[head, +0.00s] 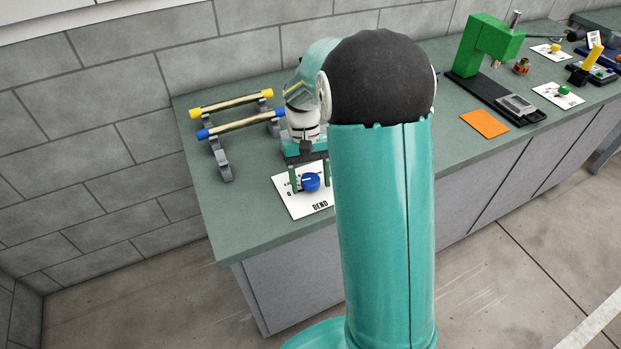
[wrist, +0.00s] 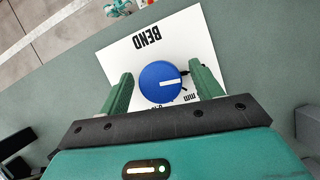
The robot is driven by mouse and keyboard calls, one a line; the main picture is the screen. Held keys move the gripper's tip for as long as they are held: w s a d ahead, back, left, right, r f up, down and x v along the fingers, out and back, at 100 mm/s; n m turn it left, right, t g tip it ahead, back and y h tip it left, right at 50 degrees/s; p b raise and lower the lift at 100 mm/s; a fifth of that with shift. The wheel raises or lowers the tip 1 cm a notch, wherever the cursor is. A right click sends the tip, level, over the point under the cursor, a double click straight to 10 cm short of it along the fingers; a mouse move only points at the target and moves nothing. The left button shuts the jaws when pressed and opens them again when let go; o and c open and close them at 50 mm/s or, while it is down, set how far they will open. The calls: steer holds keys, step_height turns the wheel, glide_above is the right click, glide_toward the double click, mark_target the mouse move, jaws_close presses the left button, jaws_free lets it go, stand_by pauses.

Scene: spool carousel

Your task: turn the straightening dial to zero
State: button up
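The dial (wrist: 160,84) is a round blue knob with a white pointer line. It sits on a white plate (wrist: 190,30) marked BEND, with a scale marked mm partly hidden by my gripper. In the wrist view the pointer line points to the right; the scale figures are too hidden to read. My gripper (wrist: 162,82) is open, with one green finger on each side of the dial. I cannot tell whether the fingers touch it. The head view also shows the dial (head: 311,182) on its plate (head: 305,206), with my gripper just above it.
A rack (head: 223,163) holding a yellow-ended rod (head: 232,104) and a blue-ended rod (head: 240,125) stands left of my gripper on the green bench (head: 250,217). A green press (head: 487,45), an orange square (head: 484,123) and other dial plates (head: 558,95) are farther right.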

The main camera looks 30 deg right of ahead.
steer(key=v, duration=1.3)
steer(key=shift+w+r, duration=0.15)
steer(key=shift+r, duration=0.2)
steer(key=s+a+r+n+t, duration=0.1)
steer(key=s+a+r+t, duration=0.45)
steer(key=s, duration=0.55)
steer(key=s+a+f+n+t, duration=0.1)
steer(key=s+a+t, duration=0.3)
steer(key=s, duration=0.7)
steer(key=shift+a+f+h, duration=0.3)
steer(key=shift+a+h, duration=0.1)
steer(key=shift+s+t, duration=0.15)
steer(key=shift+t, duration=0.1)
